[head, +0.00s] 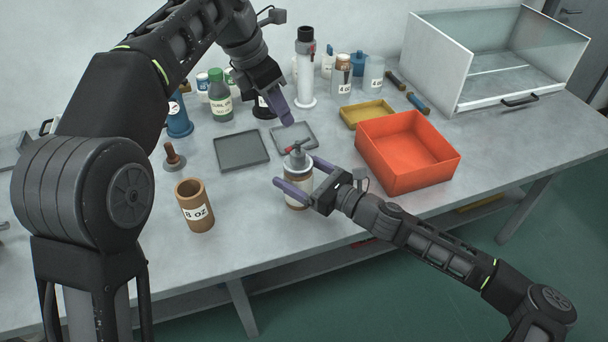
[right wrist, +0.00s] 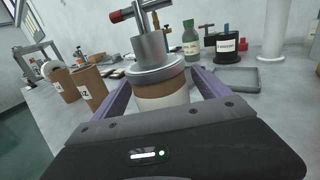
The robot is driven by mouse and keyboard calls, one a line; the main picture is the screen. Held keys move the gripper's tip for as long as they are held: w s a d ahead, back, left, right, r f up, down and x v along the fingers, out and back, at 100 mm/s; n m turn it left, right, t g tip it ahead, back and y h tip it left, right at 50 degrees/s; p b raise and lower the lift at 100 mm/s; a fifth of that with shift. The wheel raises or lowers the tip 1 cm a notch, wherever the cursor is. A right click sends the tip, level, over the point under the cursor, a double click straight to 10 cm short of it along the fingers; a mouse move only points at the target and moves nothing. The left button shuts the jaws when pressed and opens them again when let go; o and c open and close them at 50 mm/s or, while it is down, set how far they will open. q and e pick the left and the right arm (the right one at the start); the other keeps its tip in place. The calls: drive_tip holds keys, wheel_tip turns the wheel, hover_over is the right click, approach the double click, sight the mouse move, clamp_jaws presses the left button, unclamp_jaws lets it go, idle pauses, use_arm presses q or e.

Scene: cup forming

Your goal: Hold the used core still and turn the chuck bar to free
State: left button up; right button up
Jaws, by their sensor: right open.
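The used core (head: 298,188), a brown cylinder with a white band, stands upright near the front of the bench. A grey metal chuck (head: 298,160) sits on top, with a red-ended chuck bar (head: 302,144) across it. In the right wrist view the core (right wrist: 165,95), chuck (right wrist: 150,57) and bar (right wrist: 138,12) are close ahead. My right gripper (head: 296,172) is open, its purple fingers on either side of the core; I cannot tell whether they touch it. My left gripper (head: 285,112) is above and behind the chuck, apart from the bar; its finger gap is hidden.
An orange bin (head: 405,152) stands to the right, with a yellow tray (head: 366,114) behind it. A brown "8 oz" core (head: 195,207) stands at left. Grey trays (head: 241,150) and several bottles line the back. A glass-sided case (head: 490,60) is at far right.

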drive_tip(key=c, duration=1.5)
drive_tip(key=shift+c, duration=0.2)
idle(0.4)
